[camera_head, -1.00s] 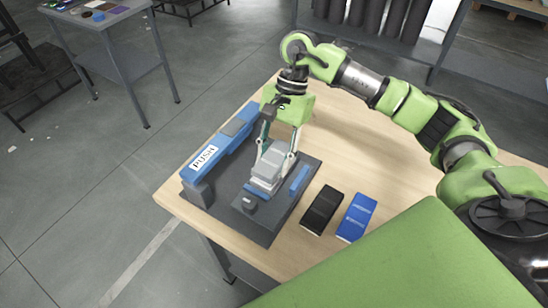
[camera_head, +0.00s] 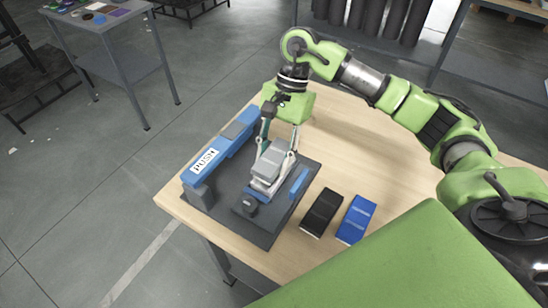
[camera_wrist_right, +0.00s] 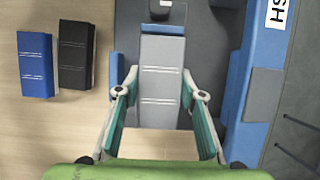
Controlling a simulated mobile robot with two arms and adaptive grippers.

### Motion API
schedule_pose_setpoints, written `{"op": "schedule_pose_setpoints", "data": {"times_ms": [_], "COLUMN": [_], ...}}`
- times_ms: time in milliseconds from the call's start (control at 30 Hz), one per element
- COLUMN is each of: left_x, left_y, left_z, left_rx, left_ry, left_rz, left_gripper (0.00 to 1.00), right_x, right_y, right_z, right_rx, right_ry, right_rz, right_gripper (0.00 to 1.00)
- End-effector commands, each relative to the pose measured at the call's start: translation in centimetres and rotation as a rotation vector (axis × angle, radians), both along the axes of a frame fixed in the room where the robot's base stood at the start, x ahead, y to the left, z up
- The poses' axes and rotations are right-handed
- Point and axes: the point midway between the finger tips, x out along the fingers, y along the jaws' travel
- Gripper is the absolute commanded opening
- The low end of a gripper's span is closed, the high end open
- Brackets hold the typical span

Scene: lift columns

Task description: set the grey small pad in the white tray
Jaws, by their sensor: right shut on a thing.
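The grey small pad (camera_head: 273,164) is between the fingers of my right gripper (camera_head: 276,152), low over the dark fixture. In the right wrist view the fingertips (camera_wrist_right: 160,84) press on both long sides of the pad (camera_wrist_right: 162,68), which has pale lines across it. My left gripper is not in view.
The dark fixture (camera_head: 228,209) carries a blue arm marked PUSH (camera_head: 206,162) at left, a dark knob (camera_head: 250,206) in front and a blue strip (camera_head: 299,183) at right. A black pad (camera_head: 322,211) and a blue pad (camera_head: 356,219) lie on the wooden table (camera_head: 385,165).

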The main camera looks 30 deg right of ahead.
Motion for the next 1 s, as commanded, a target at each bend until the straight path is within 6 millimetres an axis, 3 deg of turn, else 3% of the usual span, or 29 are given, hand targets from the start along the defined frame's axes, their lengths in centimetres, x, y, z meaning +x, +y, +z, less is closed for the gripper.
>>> {"op": "schedule_pose_setpoints", "data": {"times_ms": [600, 1000], "left_x": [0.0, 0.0], "left_y": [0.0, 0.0], "left_z": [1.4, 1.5], "left_rx": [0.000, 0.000], "left_ry": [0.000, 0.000], "left_rz": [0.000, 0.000], "left_gripper": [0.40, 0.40], "right_x": [0.0, 0.0], "right_y": [0.0, 0.0], "right_z": [3.3, 3.4], "right_rx": [0.000, 0.000], "right_ry": [-0.001, 0.000], "right_rz": [0.000, 0.000], "right_gripper": [0.14, 0.14]}}
